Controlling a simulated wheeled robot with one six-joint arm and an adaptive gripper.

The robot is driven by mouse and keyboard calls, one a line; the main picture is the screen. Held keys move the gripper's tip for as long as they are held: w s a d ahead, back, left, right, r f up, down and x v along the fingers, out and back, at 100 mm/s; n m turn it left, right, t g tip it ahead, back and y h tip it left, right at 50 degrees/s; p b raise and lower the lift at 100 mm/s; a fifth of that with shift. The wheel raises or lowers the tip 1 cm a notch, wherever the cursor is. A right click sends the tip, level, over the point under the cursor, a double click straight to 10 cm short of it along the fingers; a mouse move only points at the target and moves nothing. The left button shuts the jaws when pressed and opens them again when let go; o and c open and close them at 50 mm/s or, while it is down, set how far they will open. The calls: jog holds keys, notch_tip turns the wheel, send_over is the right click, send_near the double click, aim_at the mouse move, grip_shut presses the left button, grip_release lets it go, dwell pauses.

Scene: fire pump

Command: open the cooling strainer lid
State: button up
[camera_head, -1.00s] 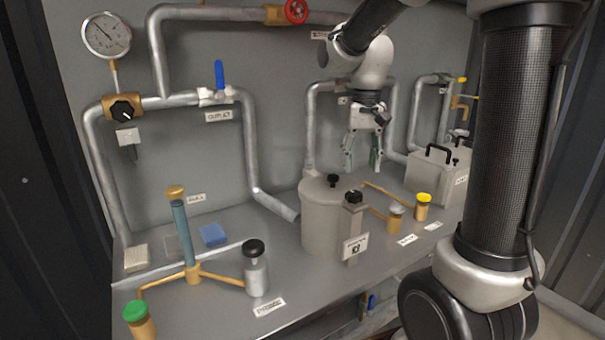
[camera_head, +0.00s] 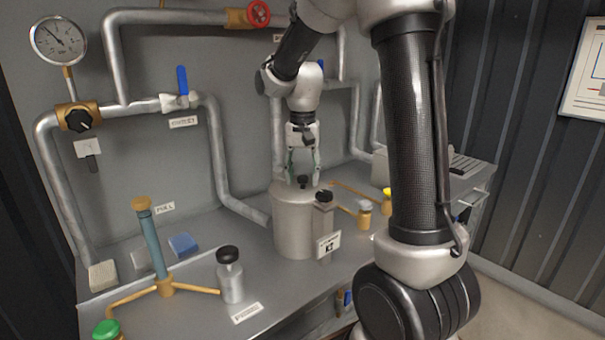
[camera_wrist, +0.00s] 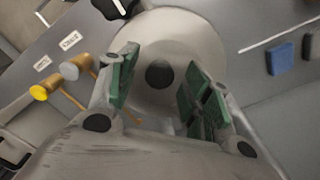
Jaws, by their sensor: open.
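The cooling strainer is a grey cylinder (camera_head: 294,225) on the bench, its round lid (camera_wrist: 190,40) closed flat on top. A black knob (camera_wrist: 159,74) stands at the lid's middle; it also shows in the head view (camera_head: 303,181). My gripper (camera_head: 303,180) is above the lid, pointing down. In the wrist view its green-padded fingers (camera_wrist: 157,85) are apart, one on each side of the knob, with gaps to it. A post with a black star knob (camera_head: 324,196) stands at the strainer's front right side.
A small grey bottle with a black cap (camera_head: 230,275) and a blue-and-brass hand pump (camera_head: 152,245) stand left of the strainer. Brass fittings with yellow (camera_wrist: 39,92) and grey caps are close on its other side. Pipes run along the wall behind.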

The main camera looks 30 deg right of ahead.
grip_shut()
jog(key=shift+a, duration=0.1)
